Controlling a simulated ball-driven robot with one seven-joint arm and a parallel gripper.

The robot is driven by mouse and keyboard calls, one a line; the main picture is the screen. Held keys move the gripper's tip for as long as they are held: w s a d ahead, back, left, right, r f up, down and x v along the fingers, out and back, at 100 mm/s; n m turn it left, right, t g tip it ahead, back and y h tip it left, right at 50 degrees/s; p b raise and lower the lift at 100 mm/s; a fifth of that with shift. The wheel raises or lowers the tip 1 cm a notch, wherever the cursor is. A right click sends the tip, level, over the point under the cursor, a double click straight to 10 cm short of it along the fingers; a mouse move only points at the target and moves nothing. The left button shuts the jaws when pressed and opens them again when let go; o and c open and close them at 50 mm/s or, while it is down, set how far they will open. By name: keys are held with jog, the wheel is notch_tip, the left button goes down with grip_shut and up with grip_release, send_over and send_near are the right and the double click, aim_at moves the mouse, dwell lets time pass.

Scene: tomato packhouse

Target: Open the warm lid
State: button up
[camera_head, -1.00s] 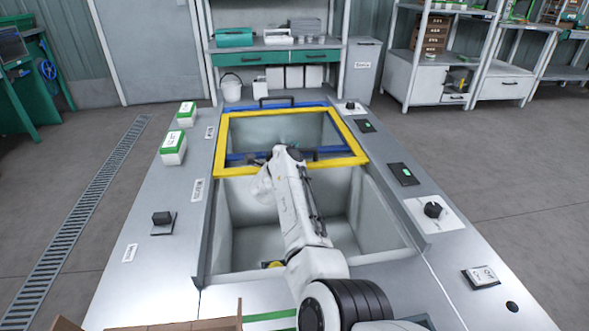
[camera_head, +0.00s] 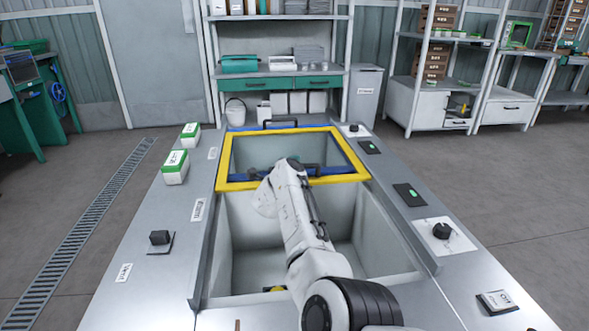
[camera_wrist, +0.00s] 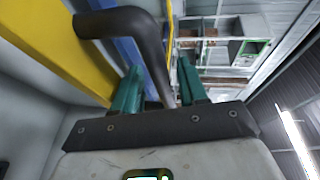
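A yellow-framed lid (camera_head: 237,186) with a clear pane lies over the far half of the long opening in the steel counter. Blue frame parts (camera_head: 335,172) show within and behind it; whether they belong to a second lid below, I cannot tell. In the wrist view, a black curved handle (camera_wrist: 148,50) stands by the yellow frame (camera_wrist: 60,45) and a blue bar (camera_wrist: 128,55). My gripper (camera_wrist: 160,80) has its green fingers on either side of the handle bar, with slim gaps seeming to show. In the head view my arm hides the fingers.
The near half of the opening is an uncovered pale well (camera_head: 245,240). Black knobs (camera_head: 441,231) (camera_head: 160,237) and green-lit switches (camera_head: 408,194) sit on the rims. White-green boxes (camera_head: 175,168) stand at left. Another black handle (camera_head: 280,123) stands at the opening's far end.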

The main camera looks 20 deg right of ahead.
jog(key=shift+r, duration=0.1)
jog(key=shift+s+a+r+p, duration=0.3)
jog(key=shift+s+a+p, duration=0.15)
jog(key=shift+p, duration=0.6)
jog(key=shift+p+v, duration=0.8)
jog(key=shift+p, duration=0.35)
jog(key=f+p+v, duration=0.1)
jog(key=p+v, duration=0.5)
jog(key=v, duration=0.1)
jog(key=shift+s+r, duration=0.25)
jog(key=shift+s, duration=0.2)
jog(key=shift+a, duration=0.15)
